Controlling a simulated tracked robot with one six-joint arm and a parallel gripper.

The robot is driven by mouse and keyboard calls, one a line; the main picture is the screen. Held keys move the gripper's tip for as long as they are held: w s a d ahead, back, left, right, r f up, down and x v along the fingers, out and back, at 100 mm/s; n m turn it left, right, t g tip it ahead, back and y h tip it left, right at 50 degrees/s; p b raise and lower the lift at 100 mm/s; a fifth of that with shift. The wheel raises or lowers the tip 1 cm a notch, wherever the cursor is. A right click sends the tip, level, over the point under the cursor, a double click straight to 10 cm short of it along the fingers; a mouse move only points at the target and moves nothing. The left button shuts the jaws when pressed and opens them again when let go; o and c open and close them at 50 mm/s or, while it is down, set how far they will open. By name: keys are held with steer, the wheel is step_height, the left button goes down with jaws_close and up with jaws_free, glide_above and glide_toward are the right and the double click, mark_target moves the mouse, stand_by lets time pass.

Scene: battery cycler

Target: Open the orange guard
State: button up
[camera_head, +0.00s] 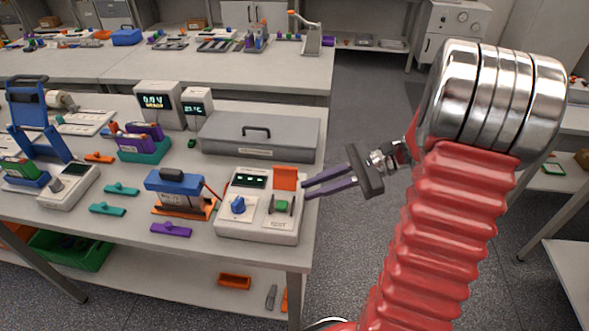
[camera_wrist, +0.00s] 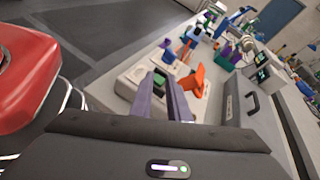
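The orange guard (camera_head: 285,178) stands raised at the back right of a white control box (camera_head: 242,228). A green switch (camera_head: 281,206) sits uncovered in front of it. In the wrist view the orange guard (camera_wrist: 198,80) stands up from the box, just right of the fingertips. My gripper (camera_head: 305,190) has two purple-grey fingers, parted with a gap and empty, at the box's right edge close to the guard. In the wrist view my gripper (camera_wrist: 164,80) shows a green part between its fingertips, seemingly beyond them. Whether a finger touches the guard cannot be told.
The box also bears a blue knob (camera_head: 238,205) and a display. A blue-topped battery in an orange holder (camera_head: 183,212) stands to its left. A grey lidded case (camera_head: 259,138) lies behind. The bench's right edge is close; open floor lies beyond.

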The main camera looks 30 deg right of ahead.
mark_target(285, 178)
steer(key=w+d+f+m+t+y, duration=0.1)
steer(key=d+m+t, duration=0.4)
steer(key=d, duration=0.6)
steer(key=shift+w+f+m+t+y, duration=0.15)
steer(key=shift+f+m+t+y, duration=0.15)
steer(key=shift+f+t+y, duration=0.25)
steer(key=shift+f, duration=0.1)
steer(key=x, duration=1.3)
steer(key=shift+w+a+f, duration=0.2)
steer(key=shift+w+a, duration=0.05)
steer(key=shift+a, duration=0.05)
steer(key=shift+c, duration=0.2)
jaws_close()
